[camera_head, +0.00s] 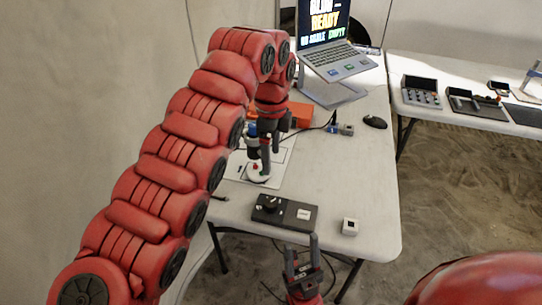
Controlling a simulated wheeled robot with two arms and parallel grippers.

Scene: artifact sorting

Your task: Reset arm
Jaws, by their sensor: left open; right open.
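My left arm reaches in from the left and bends down over the table (345,195). My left gripper (264,160) is open and points down, just above a white round piece with a red spot (258,175) on a white sheet; I cannot tell whether it touches the piece. My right gripper (301,252) is open and empty, pointing up in front of the table's near edge. A dark box with a knob and a white label (284,212) lies near that edge, just beyond the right gripper. A small white cube (350,226) stands to its right.
A laptop (330,50) on a stand is at the back, with a black mouse (375,122) nearby. A small device (346,129) and cable lie mid-table. An orange box (299,113) is behind my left gripper.

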